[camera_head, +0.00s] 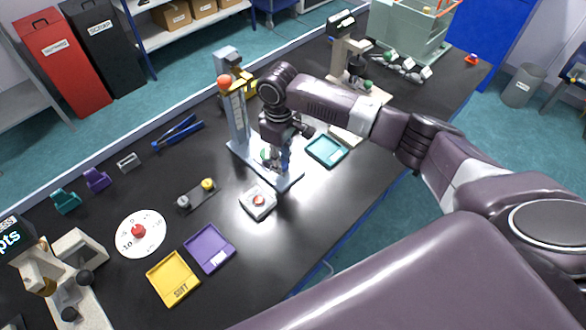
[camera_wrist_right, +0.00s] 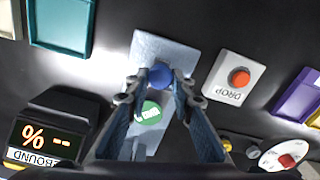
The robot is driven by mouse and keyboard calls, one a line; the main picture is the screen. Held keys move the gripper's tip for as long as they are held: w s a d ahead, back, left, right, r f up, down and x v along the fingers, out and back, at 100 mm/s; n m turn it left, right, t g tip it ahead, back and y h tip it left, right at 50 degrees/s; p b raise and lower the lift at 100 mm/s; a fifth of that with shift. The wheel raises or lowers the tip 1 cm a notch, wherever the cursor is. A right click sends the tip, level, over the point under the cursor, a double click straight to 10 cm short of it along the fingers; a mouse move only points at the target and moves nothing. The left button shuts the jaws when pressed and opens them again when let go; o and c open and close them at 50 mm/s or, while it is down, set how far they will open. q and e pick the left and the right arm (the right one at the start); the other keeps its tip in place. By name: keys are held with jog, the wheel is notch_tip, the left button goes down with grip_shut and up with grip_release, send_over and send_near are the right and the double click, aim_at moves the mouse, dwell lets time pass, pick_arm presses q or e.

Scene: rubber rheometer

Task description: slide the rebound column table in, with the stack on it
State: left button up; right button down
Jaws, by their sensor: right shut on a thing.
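The rebound column (camera_head: 237,115) stands upright on a pale base plate (camera_head: 238,148), with an orange-red ball at its top. My right gripper (camera_head: 283,160) is low over the front of the plate. In the right wrist view, my right gripper (camera_wrist_right: 158,84) is shut on a blue knob (camera_wrist_right: 160,75), with one fingertip at each side of it. The pale plate (camera_wrist_right: 176,49) shows beyond the knob. The lower layers of any stack are hidden. My left gripper is not in view.
The white DROP box (camera_head: 258,202) with a red button stands in front of the plate. A teal tray (camera_head: 327,151) lies to its right; purple (camera_head: 209,248) and yellow (camera_head: 173,278) trays lie front left. In the wrist view, a rebound display (camera_wrist_right: 45,135) stands at left.

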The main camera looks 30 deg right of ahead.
aim_at(270, 155)
jog(key=w, duration=0.2)
jog(key=w+a+b, duration=0.1)
jog(key=w, duration=0.1)
jog(key=shift+w+a, duration=0.15)
jog(key=shift+a, duration=0.05)
jog(key=shift+w+r, duration=0.15)
jog(key=shift+r, duration=0.05)
jog(key=c, duration=1.9)
grip_release()
jog(key=shift+w+a, duration=0.1)
jog(key=shift+c, duration=0.2)
jog(key=shift+o, duration=1.4)
jog(key=shift+f, duration=0.1)
